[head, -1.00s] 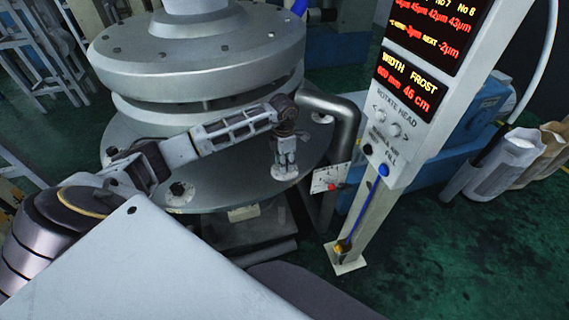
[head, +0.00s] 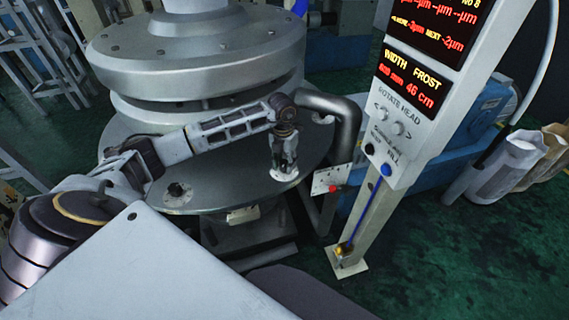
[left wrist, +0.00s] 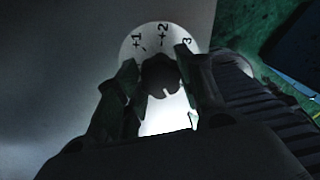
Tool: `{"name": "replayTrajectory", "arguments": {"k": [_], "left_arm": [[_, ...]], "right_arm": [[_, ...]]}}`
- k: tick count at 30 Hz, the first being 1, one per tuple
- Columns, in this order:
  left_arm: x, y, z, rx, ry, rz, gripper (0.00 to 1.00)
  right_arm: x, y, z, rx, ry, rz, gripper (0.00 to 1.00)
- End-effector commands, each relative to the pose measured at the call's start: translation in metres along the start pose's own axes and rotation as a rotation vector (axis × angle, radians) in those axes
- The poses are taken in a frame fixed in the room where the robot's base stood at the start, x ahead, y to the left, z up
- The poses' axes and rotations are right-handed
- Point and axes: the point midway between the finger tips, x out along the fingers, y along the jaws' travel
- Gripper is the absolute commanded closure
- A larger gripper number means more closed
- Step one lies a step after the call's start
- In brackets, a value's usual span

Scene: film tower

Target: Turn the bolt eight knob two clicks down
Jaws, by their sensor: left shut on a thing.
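My left gripper (head: 285,160) points down at a knob on the front right rim of the round grey die plate (head: 228,190). In the left wrist view its two fingers (left wrist: 158,90) are shut on the dark knob (left wrist: 161,72). The knob sits on a white dial (left wrist: 135,45) with +1, +2 and a 3 showing; the rest is hidden by the gripper. In the head view only the dial's white edge (head: 284,175) shows under the fingers. I cannot read a bolt number there. My right gripper is not in view.
A grey pipe (head: 345,120) bends down close right of my gripper. A display post (head: 415,110) stands at right, its upper readings dashed, with rotate-head buttons (head: 398,129). A small panel with a red button (head: 333,188) sits nearby.

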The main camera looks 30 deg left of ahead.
Motion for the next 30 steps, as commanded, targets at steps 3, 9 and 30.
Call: {"name": "replayTrajectory", "arguments": {"k": [3,9,30], "left_arm": [[-0.0009,0.0008,0.0011,-0.074,-0.006,0.001,0.86],[-0.0011,0.0009,0.0011,-0.169,-0.01,0.001,0.86],[-0.0018,0.0009,0.0014,-0.23,-0.012,0.0,0.57]], "right_arm": [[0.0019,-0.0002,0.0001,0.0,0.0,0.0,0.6],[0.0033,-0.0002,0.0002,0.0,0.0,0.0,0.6],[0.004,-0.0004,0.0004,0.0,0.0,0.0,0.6]]}}
